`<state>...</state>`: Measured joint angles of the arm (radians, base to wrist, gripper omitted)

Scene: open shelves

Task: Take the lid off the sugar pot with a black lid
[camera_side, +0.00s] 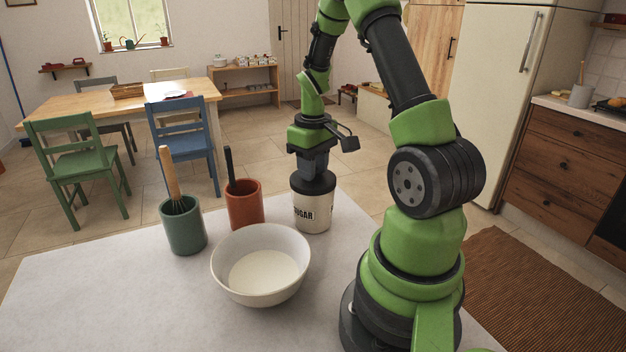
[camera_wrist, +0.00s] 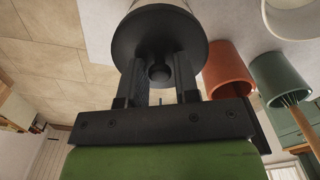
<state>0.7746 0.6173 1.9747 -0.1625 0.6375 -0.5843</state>
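The sugar pot (camera_side: 312,211) is a cream jar marked SUGAR, standing upright on the pale worktop. Its black lid (camera_side: 314,182) sits on it; the lid also shows as a dark disc with a round knob (camera_wrist: 160,72) in the wrist view. My gripper (camera_side: 313,172) points down right over the lid. In the wrist view, my gripper (camera_wrist: 161,70) has one finger on each side of the knob, very close to it. I cannot tell whether the fingers press on the knob. In the side view the gripper hides the knob.
A white bowl (camera_side: 262,291) stands in front of the pot. An orange-red crock (camera_side: 245,208) with a dark-handled utensil and a green crock (camera_side: 182,230) with a whisk stand to the left. The worktop (camera_side: 110,300) is clear at the front left.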

